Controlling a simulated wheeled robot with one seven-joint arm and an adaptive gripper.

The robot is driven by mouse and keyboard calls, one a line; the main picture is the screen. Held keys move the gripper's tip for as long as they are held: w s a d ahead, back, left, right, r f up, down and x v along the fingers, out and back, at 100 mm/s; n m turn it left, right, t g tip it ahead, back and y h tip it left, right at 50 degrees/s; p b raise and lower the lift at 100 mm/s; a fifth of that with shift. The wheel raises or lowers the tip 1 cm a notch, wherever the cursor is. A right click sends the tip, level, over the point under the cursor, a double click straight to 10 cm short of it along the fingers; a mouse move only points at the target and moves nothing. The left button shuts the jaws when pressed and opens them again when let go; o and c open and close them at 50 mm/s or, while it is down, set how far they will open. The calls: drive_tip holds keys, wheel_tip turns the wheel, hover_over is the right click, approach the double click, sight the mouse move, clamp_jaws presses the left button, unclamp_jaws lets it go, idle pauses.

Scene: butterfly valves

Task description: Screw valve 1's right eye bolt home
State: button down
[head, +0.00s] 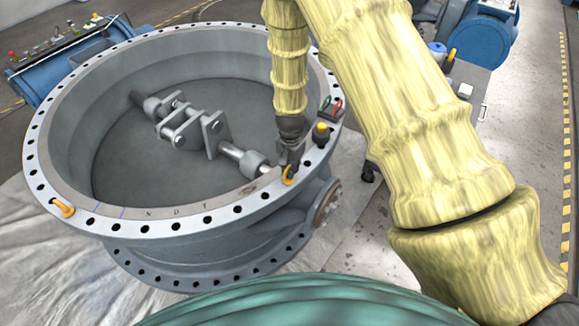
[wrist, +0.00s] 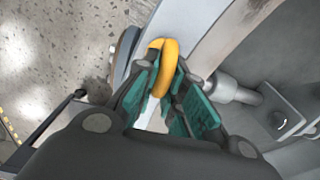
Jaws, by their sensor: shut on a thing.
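The valve (head: 150,228) is a large grey ring body lying flat, its top flange drilled with many holes. The right eye bolt (head: 289,174) is an orange-yellow ring on the near right of the flange. My gripper (head: 291,157) points down at it. In the wrist view, the teal finger pads of my gripper (wrist: 168,88) are shut on the eye bolt (wrist: 170,62), with the ring's upper curve showing beyond them. The bolt's shank and its seat are hidden, so I cannot tell how deep it sits. Another eye bolt (head: 62,208) is on the flange's left side.
A black-and-yellow item (head: 321,132) and red and green loops (head: 331,106) sit on the flange near my arm. The shaft (head: 240,157) with its brackets crosses the bore. A blue machine (head: 50,75) stands behind left, a grey cart (head: 468,95) at right.

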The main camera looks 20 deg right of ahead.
drive_tip(key=shift+m, duration=1)
drive_tip(key=shift+s, duration=0.1)
drive_tip(key=c, duration=1.5)
unclamp_jaws()
wheel_tip(320, 180, up, 12)
